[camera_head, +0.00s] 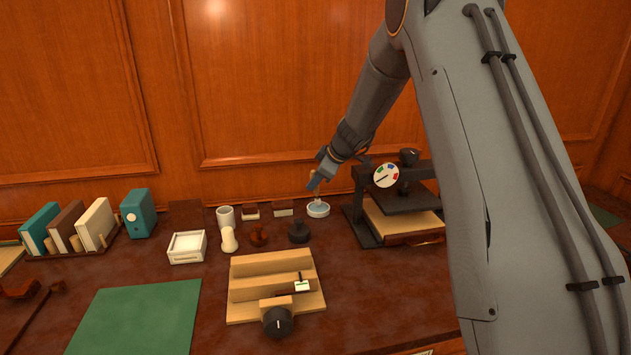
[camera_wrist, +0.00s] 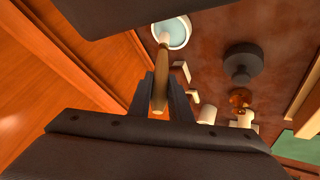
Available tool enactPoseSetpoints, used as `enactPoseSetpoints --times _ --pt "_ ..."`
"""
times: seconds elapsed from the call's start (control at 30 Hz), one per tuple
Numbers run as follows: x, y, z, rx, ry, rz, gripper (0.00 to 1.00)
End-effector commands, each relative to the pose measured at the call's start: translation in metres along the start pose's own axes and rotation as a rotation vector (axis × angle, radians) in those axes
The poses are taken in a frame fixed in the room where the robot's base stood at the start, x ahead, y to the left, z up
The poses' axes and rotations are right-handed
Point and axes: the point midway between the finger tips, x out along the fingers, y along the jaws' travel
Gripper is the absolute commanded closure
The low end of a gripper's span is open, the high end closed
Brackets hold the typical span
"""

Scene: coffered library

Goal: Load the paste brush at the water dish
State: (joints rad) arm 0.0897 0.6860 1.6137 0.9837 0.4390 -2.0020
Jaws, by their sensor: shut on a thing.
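The water dish (camera_head: 318,209) is a small round white dish with pale blue water, on the desk left of the press. It also shows at the top of the wrist view (camera_wrist: 183,33). My gripper (camera_head: 315,184) is just above the dish. In the wrist view my gripper (camera_wrist: 160,85) is shut on the paste brush (camera_wrist: 158,92), which has a wooden handle. The brush's pale tip (camera_wrist: 164,39) points to the dish and overlaps its left rim in that view. I cannot tell whether the bristles touch the water.
A dark press (camera_head: 405,200) with a coloured dial stands right of the dish. A black knobbed weight (camera_head: 299,233), stamps and a white cup (camera_head: 226,217) are to its left. A wooden jig (camera_head: 272,290) is in front. A green mat (camera_head: 138,318) lies at front left.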

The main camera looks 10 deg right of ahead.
Motion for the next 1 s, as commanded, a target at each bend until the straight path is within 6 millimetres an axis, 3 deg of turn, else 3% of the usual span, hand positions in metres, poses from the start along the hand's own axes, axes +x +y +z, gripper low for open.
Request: enactPoseSetpoints --times 1.0 --pt "0.0052 -0.0021 0.0036 0.000 0.000 0.000 1.00"
